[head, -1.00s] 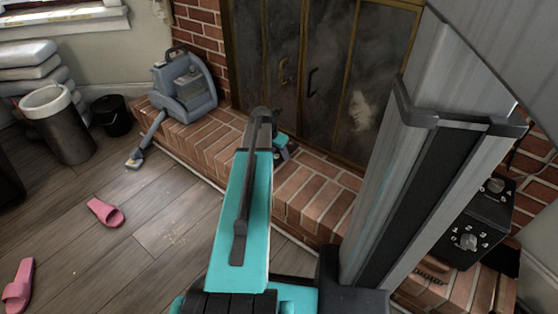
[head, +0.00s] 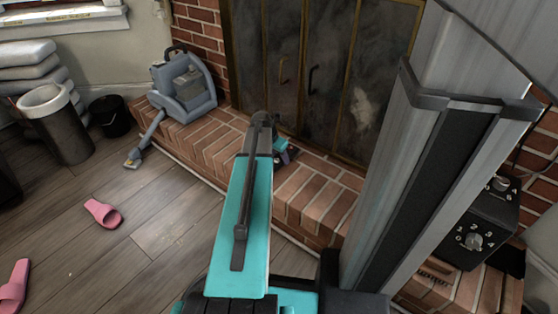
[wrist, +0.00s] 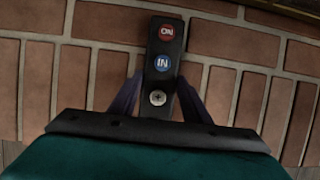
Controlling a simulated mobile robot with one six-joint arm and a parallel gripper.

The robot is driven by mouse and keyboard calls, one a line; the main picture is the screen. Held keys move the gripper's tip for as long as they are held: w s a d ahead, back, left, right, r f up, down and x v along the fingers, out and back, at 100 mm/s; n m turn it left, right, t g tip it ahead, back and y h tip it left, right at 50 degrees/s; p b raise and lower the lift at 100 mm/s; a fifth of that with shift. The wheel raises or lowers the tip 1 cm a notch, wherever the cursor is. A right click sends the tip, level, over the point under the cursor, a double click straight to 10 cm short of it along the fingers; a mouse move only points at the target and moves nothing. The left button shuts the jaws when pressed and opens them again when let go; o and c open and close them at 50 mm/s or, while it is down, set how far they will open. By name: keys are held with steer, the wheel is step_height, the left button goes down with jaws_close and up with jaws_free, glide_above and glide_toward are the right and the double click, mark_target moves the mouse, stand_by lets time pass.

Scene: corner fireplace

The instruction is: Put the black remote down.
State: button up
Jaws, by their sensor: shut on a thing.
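The black remote (wrist: 165,50) shows in the wrist view, with a red button marked "ON" or similar, a blue button marked "IN" and a pale round button. My gripper (wrist: 160,95) is shut on it, with one dark purple finger on each side of its near part. Its far end points away from the gripper, over the brick ledge (wrist: 65,80). I cannot tell whether it touches the bricks. In the head view my gripper (head: 286,155) is small and low over the hearth ledge (head: 310,195); the remote is not clear there.
A grey-blue vacuum cleaner (head: 184,90) stands on the ledge to the left. Dark fireplace doors (head: 300,70) rise behind the ledge. A black box with knobs (head: 480,225) is at the right. Pink slippers (head: 103,213) lie on the wooden floor. The ledge between the vacuum cleaner and my gripper is bare.

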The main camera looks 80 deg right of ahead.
steer(key=shift+f, duration=0.1)
stand_by(0.3)
steer(key=o, duration=1.1)
steer(key=shift+f, duration=0.1)
steer(key=shift+o, duration=0.2)
steer(key=p+v, duration=0.5)
steer(key=v, duration=0.7)
